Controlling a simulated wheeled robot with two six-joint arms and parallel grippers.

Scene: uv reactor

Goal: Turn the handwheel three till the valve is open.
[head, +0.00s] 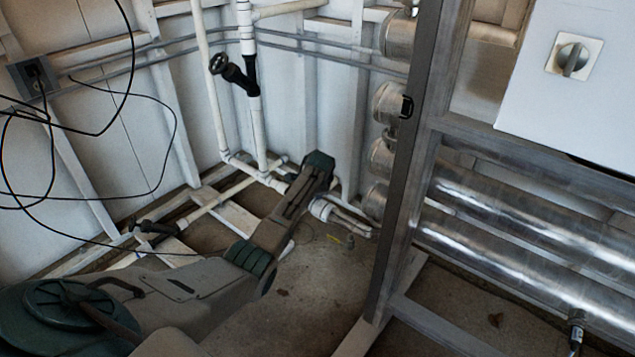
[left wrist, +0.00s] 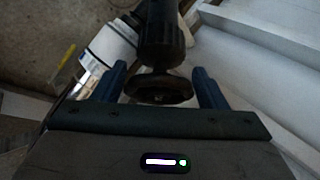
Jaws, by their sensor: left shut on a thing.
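A round black handwheel (left wrist: 160,88) on a black valve body (left wrist: 162,35) shows in the left wrist view, beside a white pipe fitting (left wrist: 108,45). My left gripper (left wrist: 160,76) has one blue finger on each side of the handwheel's rim and is shut on it. In the head view, my left arm reaches in from the lower left to the low pipes near the corner. There the arm hides the held wheel and the fingertips. I cannot read a number on the wheel or tell how far the valve is open. My right gripper is not in view.
Another black handwheel valve (head: 232,76) sits on the upright white pipes, and a dark valve (head: 152,227) sits on the low pipe at left. A grey metal frame post (head: 410,150) and steel cylinders (head: 530,225) stand at right. Black cables (head: 90,133) hang at left.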

